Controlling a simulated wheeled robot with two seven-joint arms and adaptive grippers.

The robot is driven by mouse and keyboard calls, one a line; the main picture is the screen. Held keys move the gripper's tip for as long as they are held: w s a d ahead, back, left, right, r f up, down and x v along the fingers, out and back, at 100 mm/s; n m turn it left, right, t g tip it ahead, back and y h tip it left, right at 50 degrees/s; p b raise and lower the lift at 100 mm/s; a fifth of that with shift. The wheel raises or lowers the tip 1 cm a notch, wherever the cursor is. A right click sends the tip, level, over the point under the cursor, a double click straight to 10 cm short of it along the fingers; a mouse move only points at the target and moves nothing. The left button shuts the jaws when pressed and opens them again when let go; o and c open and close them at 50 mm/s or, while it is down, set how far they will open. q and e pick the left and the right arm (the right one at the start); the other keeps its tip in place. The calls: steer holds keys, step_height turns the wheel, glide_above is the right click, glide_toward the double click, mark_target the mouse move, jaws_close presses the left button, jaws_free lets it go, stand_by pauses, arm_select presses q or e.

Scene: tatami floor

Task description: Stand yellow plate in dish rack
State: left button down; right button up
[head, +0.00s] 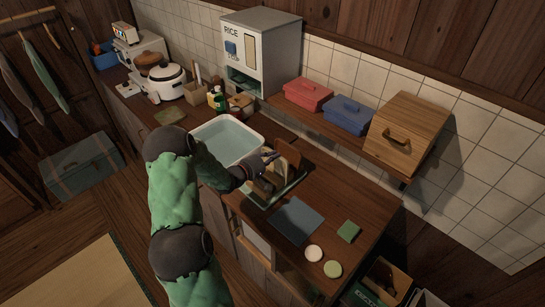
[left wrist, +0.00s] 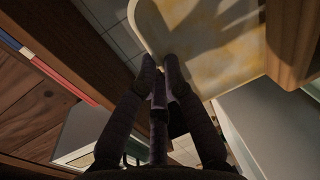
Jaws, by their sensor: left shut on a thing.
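The yellow plate (left wrist: 200,40) is pale cream-yellow with a rounded corner and fills the upper middle of the left wrist view, with a shadow across it. My left gripper (left wrist: 168,72) is shut on its edge. In the head view my left gripper (head: 268,158) is over the dish rack (head: 291,190), beside brown and tan upright pieces. The head view does not clearly show which is the plate, or whether it touches the rack. A wooden piece (left wrist: 290,45) stands right of the plate in the wrist view. My right gripper is not in view.
A basin (head: 258,128) lies left of the rack. A blue-grey mat (head: 297,220), a green sponge (head: 348,231) and two small discs (head: 314,253) lie on the counter to the right. A shelf above holds a red box (head: 308,95), a blue box (head: 348,115) and a wooden box (head: 405,140).

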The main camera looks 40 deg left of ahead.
arm_select(q)
steer(key=shift+f, duration=0.2)
stand_by(0.3)
steer(key=c, duration=1.3)
jaws_free()
steer(key=shift+s, duration=0.15)
steer(key=v, duration=1.1)
steer(key=shift+s+r, duration=0.15)
steer(key=shift+s, duration=0.2)
